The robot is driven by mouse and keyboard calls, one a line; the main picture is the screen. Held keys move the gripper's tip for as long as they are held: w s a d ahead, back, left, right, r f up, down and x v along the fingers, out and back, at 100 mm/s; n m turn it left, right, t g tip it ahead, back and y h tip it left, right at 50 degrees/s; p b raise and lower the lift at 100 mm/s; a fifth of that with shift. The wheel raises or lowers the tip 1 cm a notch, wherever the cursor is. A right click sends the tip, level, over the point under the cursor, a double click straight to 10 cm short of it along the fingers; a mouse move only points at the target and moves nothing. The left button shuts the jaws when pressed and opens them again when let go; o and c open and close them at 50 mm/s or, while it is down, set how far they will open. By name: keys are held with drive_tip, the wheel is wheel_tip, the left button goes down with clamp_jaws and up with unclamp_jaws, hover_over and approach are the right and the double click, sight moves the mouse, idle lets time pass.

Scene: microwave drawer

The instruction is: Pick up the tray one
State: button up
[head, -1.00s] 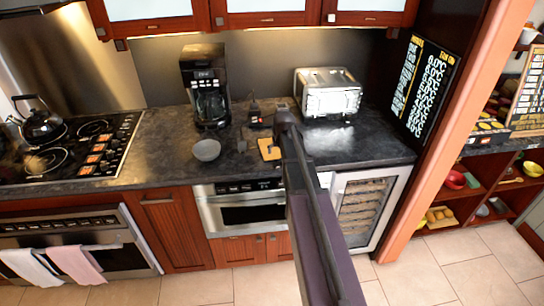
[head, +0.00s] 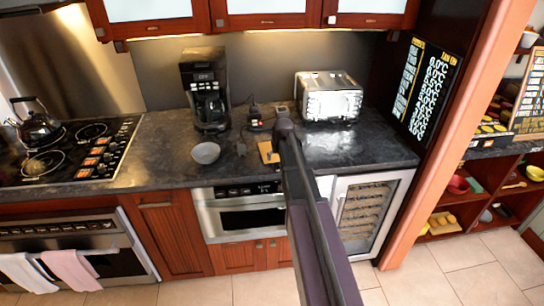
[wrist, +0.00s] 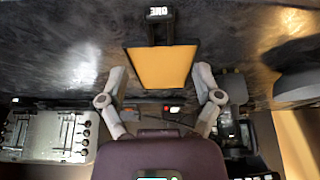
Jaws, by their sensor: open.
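The tray one (wrist: 160,66) is a flat yellow-orange piece with a dark handle (wrist: 159,28) marked "ONE" in the wrist view. It lies on the dark countertop. In the head view only part of the tray (head: 266,152) shows, left of my arm's end. My gripper (wrist: 160,72) is open, with one grey finger on each side of the tray's near part. The fingers appear apart from its edges; I cannot tell their height above it. In the head view my arm hides the fingers.
A silver toaster (head: 329,97) stands right of the tray, and a black coffee maker (head: 206,90) stands at the left. A grey bowl (head: 206,152) and small dark items (head: 255,120) are nearby. The counter's front edge runs above a built-in oven (head: 242,212).

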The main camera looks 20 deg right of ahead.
sight(276, 165)
drive_tip(key=shift+b+x, duration=2.25)
drive_tip(key=shift+x, duration=0.3)
clamp_jaws()
